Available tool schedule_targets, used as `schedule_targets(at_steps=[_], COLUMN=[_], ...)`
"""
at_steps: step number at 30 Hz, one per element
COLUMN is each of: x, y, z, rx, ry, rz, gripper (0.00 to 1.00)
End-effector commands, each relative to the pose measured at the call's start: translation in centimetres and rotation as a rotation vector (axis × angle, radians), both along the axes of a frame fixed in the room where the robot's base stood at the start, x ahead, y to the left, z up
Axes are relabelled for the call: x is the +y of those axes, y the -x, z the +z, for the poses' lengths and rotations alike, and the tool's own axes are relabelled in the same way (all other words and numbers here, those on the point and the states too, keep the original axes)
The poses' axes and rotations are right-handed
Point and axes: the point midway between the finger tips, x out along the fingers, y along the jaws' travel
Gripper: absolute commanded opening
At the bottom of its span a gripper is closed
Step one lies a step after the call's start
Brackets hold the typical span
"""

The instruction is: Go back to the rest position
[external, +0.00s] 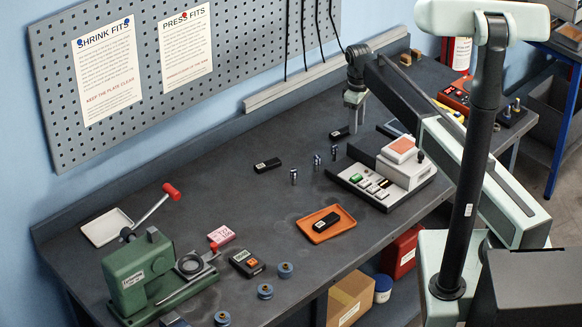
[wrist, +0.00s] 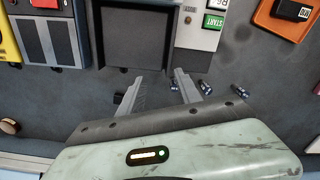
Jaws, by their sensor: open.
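My gripper (external: 355,97) hangs over the back of the dark bench (external: 240,200), at the end of my outstretched arm. In the wrist view my gripper (wrist: 160,85) shows two grey fingers spread apart with nothing between them. Several small metal cylinders stand on the bench to the left of my gripper, one of them here (external: 317,160). A black object (external: 339,133) is on the bench below my gripper.
A white instrument with a button panel (external: 400,165) stands right of the cylinders. An orange tray (external: 318,224) holds a black device. A green press (external: 145,275) with a red-knobbed lever is at the front left. A pegboard (external: 240,50) with two notices is on the wall.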

Motion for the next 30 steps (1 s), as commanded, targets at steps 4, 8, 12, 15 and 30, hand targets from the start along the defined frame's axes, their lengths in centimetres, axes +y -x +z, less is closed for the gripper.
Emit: schedule_targets(at_steps=[4,8,12,15,30], x=[-11.5,-18.7,-25.0,-27.5,-33.5], y=[3.5,6.4,9.9,13.0,20.4], z=[0.4,0.6,0.5,-2.4,-6.2], rx=[0.021,0.035,0.046,0.027,-0.021], ry=[0.024,0.046,0.065,0.046,-0.004], rz=[-0.316,-0.556,-0.783,-0.869,-1.124], gripper=[0.41,0.41,0.41,0.41,0.41])
